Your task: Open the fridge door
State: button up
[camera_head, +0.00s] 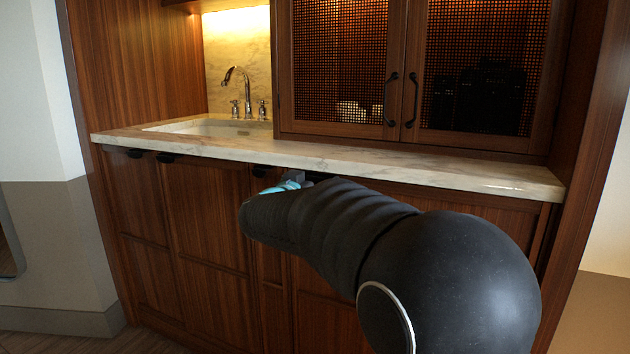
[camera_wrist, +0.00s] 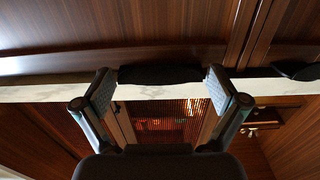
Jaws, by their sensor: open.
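No open fridge shows; the fridge door seems to be a wooden front (camera_wrist: 120,25) under the counter, closed. In the wrist view, a dark cup-like handle (camera_wrist: 160,74) lies at its edge by the pale counter edge. My gripper (camera_wrist: 160,82) is open, one finger on each side of this handle. Whether a finger touches the handle I cannot tell. In the head view, my gripper is mostly hidden behind my arm, just under the counter front. The wooden fronts (camera_head: 205,215) there are all closed, and my arm covers part of them.
The marble countertop (camera_head: 350,158) overhangs just above my gripper. A second dark handle (camera_wrist: 297,70) is to the right in the wrist view. Other handles (camera_head: 165,158) sit farther left. A sink with a tap (camera_head: 240,90) and upper mesh-front cabinets (camera_head: 340,60) are above.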

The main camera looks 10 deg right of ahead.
jog(key=shift+w+d, duration=0.15)
jog(key=shift+w, duration=0.05)
